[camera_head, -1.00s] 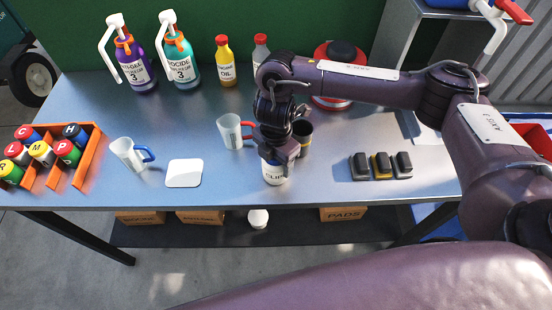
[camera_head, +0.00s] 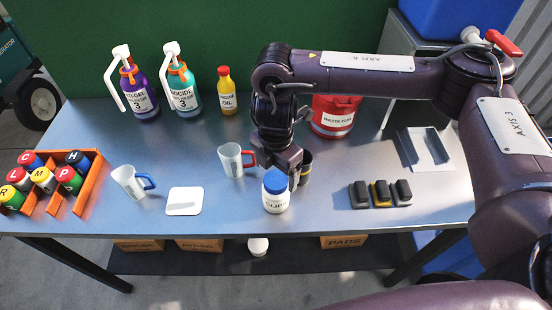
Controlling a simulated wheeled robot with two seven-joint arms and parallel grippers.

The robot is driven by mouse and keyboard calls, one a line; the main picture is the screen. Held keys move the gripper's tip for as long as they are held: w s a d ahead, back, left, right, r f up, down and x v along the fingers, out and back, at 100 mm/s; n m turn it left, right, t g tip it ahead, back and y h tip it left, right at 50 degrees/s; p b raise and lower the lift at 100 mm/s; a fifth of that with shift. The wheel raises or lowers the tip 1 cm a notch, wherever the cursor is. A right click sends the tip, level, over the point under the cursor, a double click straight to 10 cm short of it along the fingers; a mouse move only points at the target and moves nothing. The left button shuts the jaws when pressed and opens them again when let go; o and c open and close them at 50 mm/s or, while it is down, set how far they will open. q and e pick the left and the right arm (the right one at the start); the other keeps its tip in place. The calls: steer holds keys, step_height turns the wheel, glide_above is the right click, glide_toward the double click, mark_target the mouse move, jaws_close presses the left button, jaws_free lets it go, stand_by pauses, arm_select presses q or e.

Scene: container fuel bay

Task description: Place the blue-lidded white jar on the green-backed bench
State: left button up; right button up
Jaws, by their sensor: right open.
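The white jar with a blue lid (camera_head: 276,192) stands upright on the green-backed bench (camera_head: 230,208), near its front edge and right of the middle. Its label is partly readable. My right gripper (camera_head: 293,178) is just behind the jar and to its right, open. The jar hides part of its fingers, and I see nothing held in it. My left gripper does not show.
A red-handled cup (camera_head: 230,160) is left of my gripper. A white pad (camera_head: 184,201) and a blue-handled cup (camera_head: 128,181) are further left. Dark blocks (camera_head: 381,194) lie to the right. Bottles and a red waste can (camera_head: 334,117) stand behind. Bench between pad and jar is clear.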

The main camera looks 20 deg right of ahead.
steer(key=shift+r, duration=1.9)
